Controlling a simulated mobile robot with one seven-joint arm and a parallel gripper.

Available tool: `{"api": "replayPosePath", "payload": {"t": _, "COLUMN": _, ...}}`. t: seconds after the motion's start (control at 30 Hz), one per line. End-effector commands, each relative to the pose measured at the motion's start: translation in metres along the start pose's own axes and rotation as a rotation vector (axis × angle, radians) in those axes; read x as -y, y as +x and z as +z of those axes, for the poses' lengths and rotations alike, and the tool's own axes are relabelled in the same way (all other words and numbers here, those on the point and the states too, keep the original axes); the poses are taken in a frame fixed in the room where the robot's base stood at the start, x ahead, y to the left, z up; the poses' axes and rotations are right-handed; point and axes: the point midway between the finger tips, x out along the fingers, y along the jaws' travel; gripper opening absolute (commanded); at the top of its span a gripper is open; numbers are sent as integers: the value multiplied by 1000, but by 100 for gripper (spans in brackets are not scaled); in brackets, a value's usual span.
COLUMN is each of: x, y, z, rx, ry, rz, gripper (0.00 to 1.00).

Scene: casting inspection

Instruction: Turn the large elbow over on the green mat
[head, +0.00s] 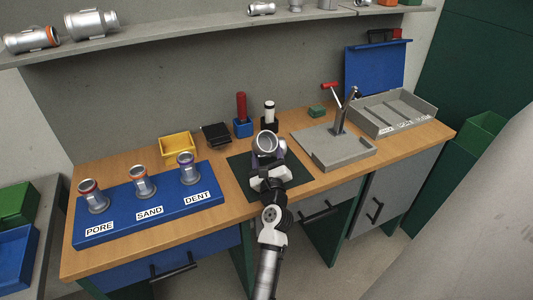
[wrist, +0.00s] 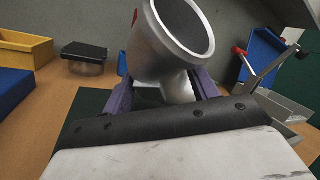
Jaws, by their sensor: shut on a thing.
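The large elbow (head: 265,142) is a silver-grey casting with a wide round mouth. It is over the back part of the dark green mat (head: 298,178) in the head view. My gripper (head: 267,160) is shut on it. In the wrist view the elbow (wrist: 168,50) sits between my two purple fingers, its wide mouth tilted up and to the right and a narrower leg pointing down. A small red mark shows on its left edge. I cannot tell whether it touches the mat, since my gripper hides its underside.
Left of the mat is a blue board (head: 150,210) with several castings labelled PORE, SAND and DENT. Behind are a yellow bin (head: 177,147), a black box (head: 216,134) and two upright holders. Right is a grey plate with a red-handled lever (head: 340,120), then a grey tray (head: 393,110).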

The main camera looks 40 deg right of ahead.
Motion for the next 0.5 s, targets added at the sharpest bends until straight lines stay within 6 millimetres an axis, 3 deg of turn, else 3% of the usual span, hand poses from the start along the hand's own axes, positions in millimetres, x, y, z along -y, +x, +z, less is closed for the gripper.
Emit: {"api": "replayPosePath", "payload": {"t": 0.5, "x": -1, "y": -1, "z": -2, "rx": 5, "ry": 0, "rz": -5, "gripper": 0}}
